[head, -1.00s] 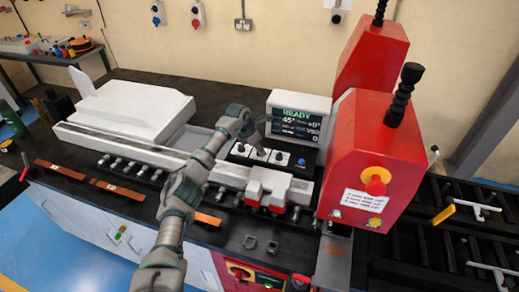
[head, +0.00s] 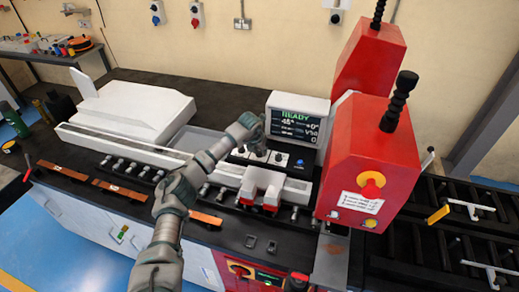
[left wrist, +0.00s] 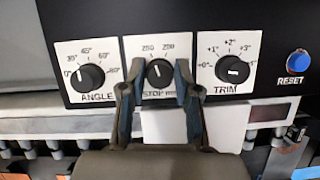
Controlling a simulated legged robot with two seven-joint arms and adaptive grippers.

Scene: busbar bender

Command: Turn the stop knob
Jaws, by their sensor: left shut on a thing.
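The stop knob (left wrist: 158,71) is a round black knob with a white pointer line on the middle white plate of a dark panel. Its pointer stands roughly upright, slightly left, near the first of two scale marks. My left gripper (left wrist: 156,82) has one finger on each side of this knob and is shut on it; the fingers cover part of the STOP label. In the head view my left gripper (head: 258,151) is at the small control panel below the READY display (head: 298,119). My right gripper is not in view.
The angle knob (left wrist: 90,77) is left of the stop knob, the trim knob (left wrist: 232,69) right of it. A blue reset button (left wrist: 298,62) is further right. A tall red machine head (head: 372,155) stands right of the panel. White clamp blocks (head: 262,184) sit in front.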

